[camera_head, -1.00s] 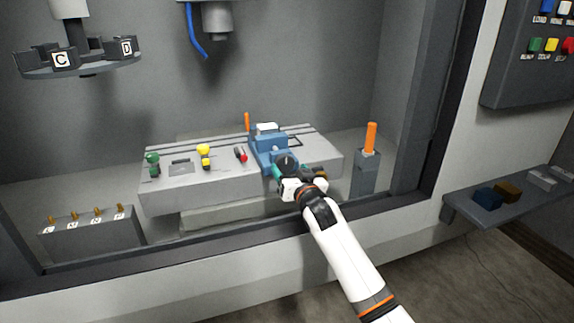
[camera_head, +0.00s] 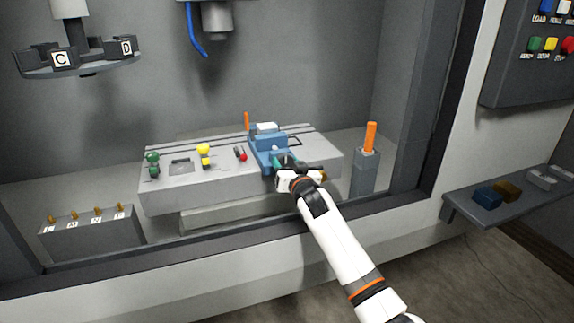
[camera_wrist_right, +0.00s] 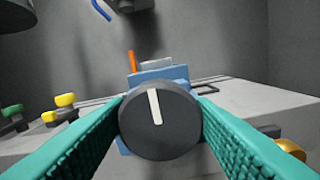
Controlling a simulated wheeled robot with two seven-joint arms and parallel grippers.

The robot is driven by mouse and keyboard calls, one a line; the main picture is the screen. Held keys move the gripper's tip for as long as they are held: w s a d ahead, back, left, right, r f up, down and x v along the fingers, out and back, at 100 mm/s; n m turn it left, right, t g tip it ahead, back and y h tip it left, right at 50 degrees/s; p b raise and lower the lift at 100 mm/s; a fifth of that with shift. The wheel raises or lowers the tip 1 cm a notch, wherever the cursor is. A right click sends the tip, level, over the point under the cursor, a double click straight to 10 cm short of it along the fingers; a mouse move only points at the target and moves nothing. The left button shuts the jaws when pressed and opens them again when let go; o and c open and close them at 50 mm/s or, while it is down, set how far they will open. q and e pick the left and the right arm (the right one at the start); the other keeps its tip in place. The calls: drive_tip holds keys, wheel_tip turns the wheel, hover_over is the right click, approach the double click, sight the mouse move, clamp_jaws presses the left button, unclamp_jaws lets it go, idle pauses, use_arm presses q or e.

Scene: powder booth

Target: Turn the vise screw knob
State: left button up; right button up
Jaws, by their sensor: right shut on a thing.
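The blue vise (camera_head: 268,147) stands on the grey slotted table, with a pale block (camera_head: 266,128) in its top. In the right wrist view the vise (camera_wrist_right: 165,74) shows behind its screw knob (camera_wrist_right: 159,122), a dark round knob with a white mark pointing nearly straight up, tilted slightly left. My right gripper (camera_wrist_right: 160,120) has its green fingers on either side of the knob, closed on its sides. In the head view this gripper (camera_head: 284,165) covers the knob at the vise's front. My left gripper is not in view.
Green (camera_head: 152,160), yellow (camera_head: 204,152) and red (camera_head: 243,156) knobs stand on the table (camera_head: 220,185) left of the vise. An orange-handled post (camera_head: 370,140) stands to the right. The booth's front sill (camera_head: 230,250) lies under my arm.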

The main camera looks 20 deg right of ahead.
drive_tip(key=shift+n, duration=0.4)
drive_tip(key=shift+n+p, duration=0.45)
drive_tip(key=shift+n, duration=0.15)
drive_tip(key=n+p, duration=0.1)
drive_tip(key=n, duration=0.2)
drive_tip(key=shift+a+n, duration=0.1)
drive_tip(key=shift+n, duration=0.2)
drive_tip(key=n, duration=0.3)
drive_tip(key=shift+n+p, duration=0.3)
drive_tip(key=shift+p, duration=0.05)
drive_tip(key=n, duration=0.3)
drive_tip(key=shift+a+n+p, duration=0.1)
drive_tip(key=shift+n+p, duration=0.2)
drive_tip(key=n+p, duration=0.1)
drive_tip(key=n, duration=0.5)
drive_tip(key=shift+f, duration=0.2)
drive_tip(key=n+p, duration=0.1)
drive_tip(key=n, duration=0.5)
drive_tip(key=shift+f+n, duration=0.15)
drive_tip(key=shift+n, duration=0.25)
